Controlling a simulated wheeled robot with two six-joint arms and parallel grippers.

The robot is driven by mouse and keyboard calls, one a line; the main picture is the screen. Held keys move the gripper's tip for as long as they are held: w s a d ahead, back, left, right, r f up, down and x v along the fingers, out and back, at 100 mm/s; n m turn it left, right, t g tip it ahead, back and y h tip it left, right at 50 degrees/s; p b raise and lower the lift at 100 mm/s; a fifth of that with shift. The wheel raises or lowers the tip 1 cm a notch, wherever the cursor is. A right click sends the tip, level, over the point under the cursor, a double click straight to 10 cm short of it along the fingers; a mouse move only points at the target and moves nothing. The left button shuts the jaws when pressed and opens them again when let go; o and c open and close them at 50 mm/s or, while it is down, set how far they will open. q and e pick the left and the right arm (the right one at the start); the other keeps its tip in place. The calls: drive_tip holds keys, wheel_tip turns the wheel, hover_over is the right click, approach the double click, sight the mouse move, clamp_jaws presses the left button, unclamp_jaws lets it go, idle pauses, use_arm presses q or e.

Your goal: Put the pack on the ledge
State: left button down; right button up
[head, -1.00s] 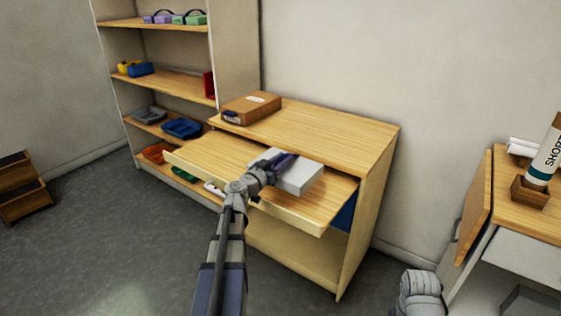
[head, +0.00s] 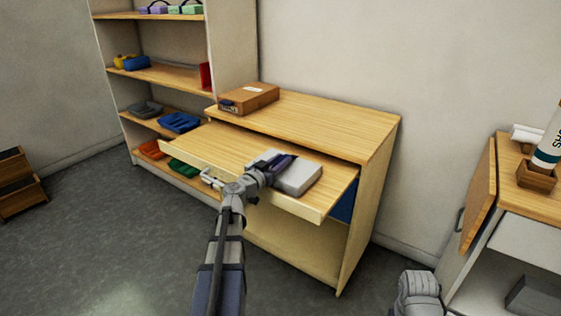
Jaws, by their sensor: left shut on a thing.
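A pale grey-white box, which I take for the pack (head: 299,179), is over the right part of the pull-out wooden ledge (head: 215,148) of the low cabinet. My left gripper (head: 278,167) is shut on its left side, reaching in over the ledge's front edge. The pack lies about level; I cannot tell whether its underside touches the ledge. The gripper hides part of the pack's left end. Of my right arm only a grey link shows at the bottom right; its gripper is out of view.
A brown box (head: 248,98) sits on the cabinet top (head: 320,120), above and behind the ledge. A shelf unit with coloured trays stands at the left. At the right, a cabinet with an open door (head: 478,197) carries a bottle (head: 549,142). The ledge's left part is clear.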

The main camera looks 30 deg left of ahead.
use_arm(q)
drive_tip(key=c, duration=1.1)
unclamp_jaws()
drive_tip(key=shift+f, duration=0.1)
drive_tip(key=o, duration=0.5)
drive_tip(key=shift+r, duration=0.3)
drive_tip(key=s, duration=1.2)
drive_tip(key=shift+a, duration=0.45)
drive_tip(key=shift+f, duration=0.1)
